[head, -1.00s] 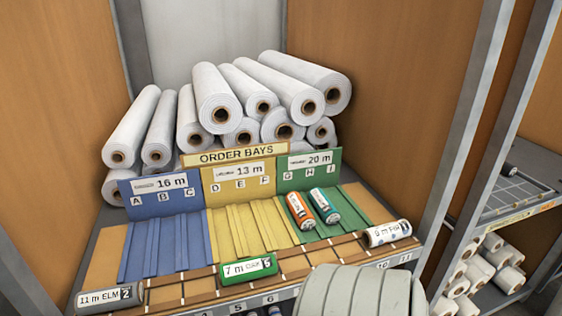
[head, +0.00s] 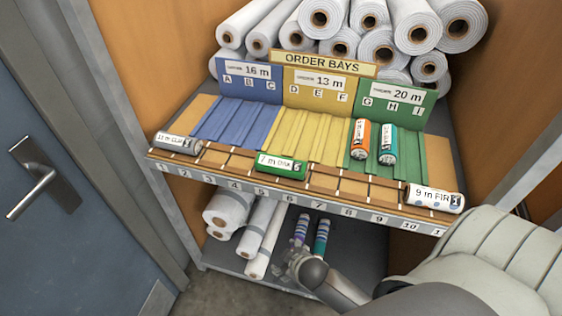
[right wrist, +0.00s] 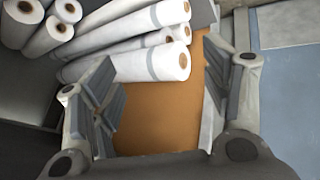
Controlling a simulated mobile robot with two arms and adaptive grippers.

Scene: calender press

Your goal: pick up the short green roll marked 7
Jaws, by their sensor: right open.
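A short green roll (head: 281,163) lies on the front ledge of the upper shelf in the head view, its label reading 7 m with a black end mark like a 5. Another green roll with striped bands (head: 321,237) lies on the lower shelf, beside a purple striped roll (head: 302,230); I cannot read marks on either. My right gripper (head: 292,262) is in front of the lower shelf, just below these striped rolls. In the right wrist view it (right wrist: 160,80) is open, with no roll between its fingers. My left gripper is not in view.
A grey roll (head: 178,143) and a white 9 m FIR roll (head: 434,198) lie on the same ledge. Orange (head: 361,139) and teal (head: 388,145) rolls lie in the green bay. White rolls (head: 262,240) fill the lower shelf's left. A blue door (head: 60,220) stands left.

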